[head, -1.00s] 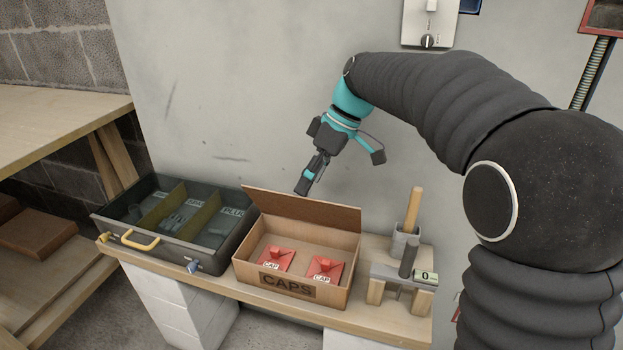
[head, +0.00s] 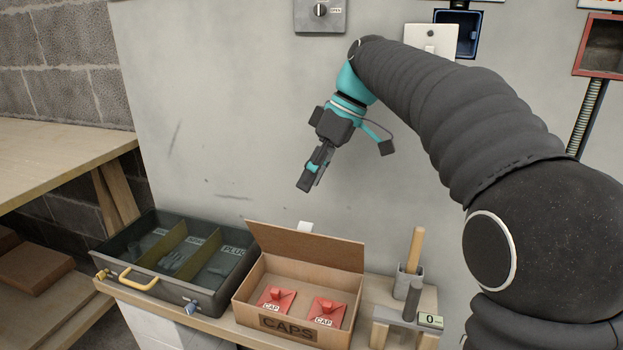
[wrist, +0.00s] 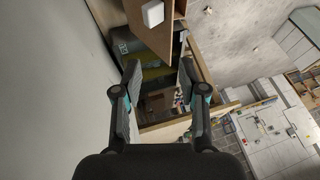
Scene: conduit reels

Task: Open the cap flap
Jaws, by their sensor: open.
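The cap flap (head: 310,246) is the brown lid on the back edge of the open cardboard box marked CAPS (head: 248,303). It stands raised, and the box's inside shows. A small white tab (head: 305,227) is at the flap's top edge; it also shows in the wrist view (wrist: 152,13). Two red caps, one left (head: 276,299) and one right (head: 326,310), lie in the box. My gripper (head: 303,188) is open and empty, above the flap and apart from it. In the wrist view, its spread fingers (wrist: 159,75) have nothing between them.
A dark case with yellow dividers (head: 190,303) stands left of the box. A grey stand with a wooden handle (head: 416,250) and a small display (head: 430,320) are at its right. The wall is close behind, with a switch plate (head: 431,39) and a grey dial box (head: 319,12).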

